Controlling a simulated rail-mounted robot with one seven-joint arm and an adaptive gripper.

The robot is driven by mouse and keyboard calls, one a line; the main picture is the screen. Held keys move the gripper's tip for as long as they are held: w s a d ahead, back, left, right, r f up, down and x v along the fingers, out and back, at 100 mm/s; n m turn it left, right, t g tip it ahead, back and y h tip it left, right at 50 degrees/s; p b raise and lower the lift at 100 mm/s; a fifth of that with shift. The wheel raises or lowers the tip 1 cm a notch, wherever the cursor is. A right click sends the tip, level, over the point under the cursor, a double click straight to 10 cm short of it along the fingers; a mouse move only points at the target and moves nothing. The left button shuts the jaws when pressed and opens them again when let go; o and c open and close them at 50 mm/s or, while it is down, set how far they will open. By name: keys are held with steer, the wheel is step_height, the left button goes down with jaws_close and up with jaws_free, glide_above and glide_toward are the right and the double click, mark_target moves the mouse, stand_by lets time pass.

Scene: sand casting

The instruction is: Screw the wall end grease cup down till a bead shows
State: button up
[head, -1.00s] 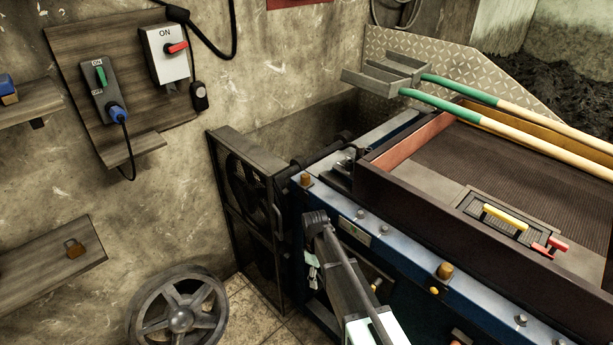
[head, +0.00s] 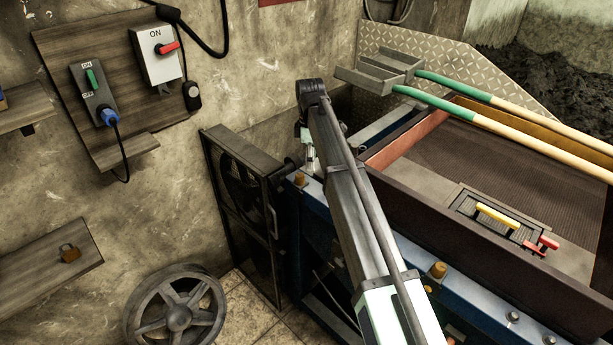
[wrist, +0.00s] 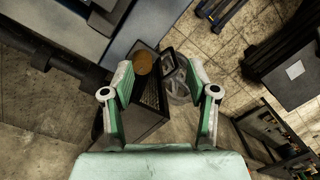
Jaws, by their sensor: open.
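The wall end grease cup (head: 299,179) is a small brass-coloured cap on the blue machine frame (head: 318,195), at the corner nearest the wall. In the wrist view its round top (wrist: 143,62) shows between the finger lines, closer to the left finger. My gripper (head: 309,162) hangs beside and above the cup in the head view, partly hidden by my arm. In the wrist view my gripper (wrist: 160,80) is open with nothing between its pale green fingers. No bead of grease can be made out. A second brass cup (head: 438,270) sits farther along the frame.
A dark guard (head: 240,205) stands beside the frame at the wall. A spoked wheel (head: 176,318) is on the floor at lower left. Green-and-tan handles (head: 490,128) run across the top. A switch board (head: 105,75) is on the wall.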

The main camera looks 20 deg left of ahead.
mark_target(301, 175)
steer(key=w+a+r+n, duration=0.2)
steer(key=a+r+n, duration=0.15)
steer(key=r, duration=0.45)
steer(key=shift+m+t, duration=0.3)
steer(key=shift+m, duration=0.15)
steer(key=f+p, duration=0.2)
steer(key=f, duration=0.6)
steer(key=f+p, duration=0.2)
steer(key=f, duration=0.7)
steer(key=shift+s+a+f, duration=0.1)
steer(key=shift+s+a, duration=0.05)
steer(key=shift+s, duration=0.05)
jaws_close()
